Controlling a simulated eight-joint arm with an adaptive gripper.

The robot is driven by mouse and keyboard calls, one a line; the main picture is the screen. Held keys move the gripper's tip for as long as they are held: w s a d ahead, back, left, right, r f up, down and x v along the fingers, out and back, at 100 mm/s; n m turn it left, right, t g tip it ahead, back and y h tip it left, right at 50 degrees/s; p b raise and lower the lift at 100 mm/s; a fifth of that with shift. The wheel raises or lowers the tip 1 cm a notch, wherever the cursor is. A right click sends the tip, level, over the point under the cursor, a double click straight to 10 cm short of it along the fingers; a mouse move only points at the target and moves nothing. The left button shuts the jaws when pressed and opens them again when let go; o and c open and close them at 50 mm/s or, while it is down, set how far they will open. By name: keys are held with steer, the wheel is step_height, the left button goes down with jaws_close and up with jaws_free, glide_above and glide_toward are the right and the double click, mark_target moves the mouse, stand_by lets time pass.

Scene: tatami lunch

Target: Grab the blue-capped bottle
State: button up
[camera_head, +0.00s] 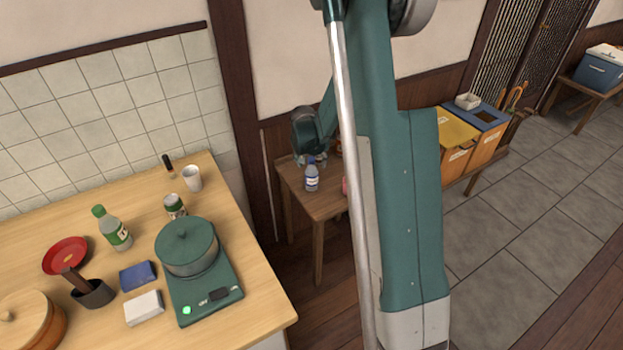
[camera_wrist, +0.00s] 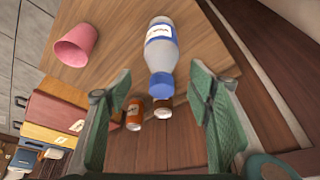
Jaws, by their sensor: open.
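The blue-capped bottle (camera_head: 311,178) stands on the small wooden table (camera_head: 322,207), with a clear body, white label and blue lower band. In the wrist view the bottle (camera_wrist: 161,48) lies ahead, its blue cap toward me. My gripper (camera_wrist: 161,77) is open, with a green finger on either side of the cap in the picture. I see no finger touching the bottle, and the exact gap in depth is hard to judge. In the head view my wrist is above the bottle, and the fingers are hard to make out.
A pink cup (camera_wrist: 76,46), an orange can (camera_wrist: 134,114) and a brown-and-white container (camera_wrist: 166,107) are near the bottle. Yellow-lidded (camera_head: 456,133) and blue-lidded bins stand beside the small table.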

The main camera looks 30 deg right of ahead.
steer(key=shift+f, duration=0.15)
steer(key=shift+b+x, duration=0.8)
steer(key=shift+x, duration=1.8)
steer(key=shift+w, duration=0.15)
steer(key=c, duration=1.1)
